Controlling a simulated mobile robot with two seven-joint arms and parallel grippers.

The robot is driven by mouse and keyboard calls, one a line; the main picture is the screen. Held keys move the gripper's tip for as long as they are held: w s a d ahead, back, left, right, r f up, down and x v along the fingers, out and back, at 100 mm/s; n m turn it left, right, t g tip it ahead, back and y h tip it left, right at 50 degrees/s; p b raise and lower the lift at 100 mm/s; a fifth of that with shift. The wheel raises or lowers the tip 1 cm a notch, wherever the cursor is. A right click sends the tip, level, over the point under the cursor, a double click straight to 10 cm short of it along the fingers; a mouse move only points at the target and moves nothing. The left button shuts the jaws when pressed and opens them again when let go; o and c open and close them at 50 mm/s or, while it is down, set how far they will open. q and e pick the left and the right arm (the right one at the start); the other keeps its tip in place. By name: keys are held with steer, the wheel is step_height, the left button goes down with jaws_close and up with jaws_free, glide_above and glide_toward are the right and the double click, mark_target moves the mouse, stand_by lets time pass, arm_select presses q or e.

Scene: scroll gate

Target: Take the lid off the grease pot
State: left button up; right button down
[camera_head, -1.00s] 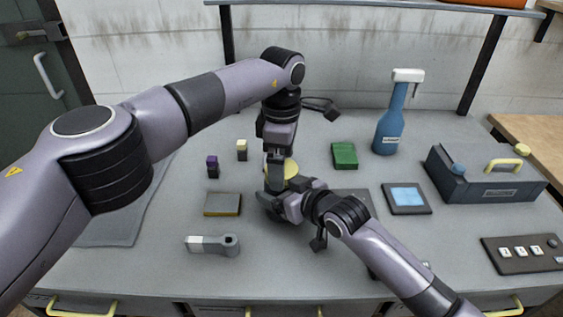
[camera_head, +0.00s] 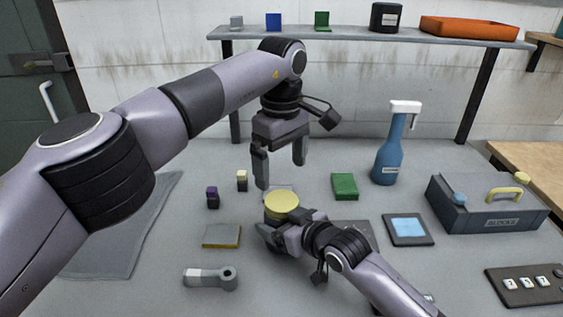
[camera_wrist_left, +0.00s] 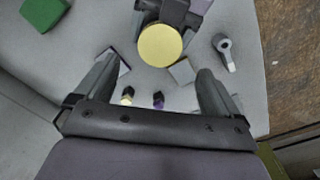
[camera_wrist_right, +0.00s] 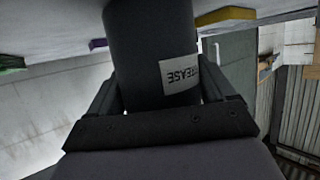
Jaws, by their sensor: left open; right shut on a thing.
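The grease pot (camera_wrist_right: 150,50) is a dark cylinder with a white label reading "GREASE" in the right wrist view. My right gripper (camera_wrist_right: 160,100) is shut on its body, one finger on each side. The pot's round yellow lid (camera_head: 282,201) is on top of it in the head view, and it also shows in the left wrist view (camera_wrist_left: 160,45). My left gripper (camera_head: 280,175) is open and empty above the lid, its fingers pointing down and apart. In the head view the right gripper (camera_head: 275,235) hides much of the pot's body.
A blue spray bottle (camera_head: 388,150), a green block (camera_head: 344,186) and a dark toolbox (camera_head: 485,210) stand to the right. A yellow-edged pad (camera_head: 221,236), a grey wrench-like part (camera_head: 210,278) and two small blocks lie left. A shelf (camera_head: 370,36) runs along the back wall.

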mark_target(281, 200)
arm_select(q)
steer(key=shift+f, duration=0.4)
step_height(281, 200, down, 7)
steer(key=shift+f, duration=0.1)
steer(key=c, duration=1.1)
steer(key=n, duration=0.6)
steer(key=shift+c, duration=0.2)
steer(key=o, duration=1.2)
steer(key=shift+c, duration=0.2)
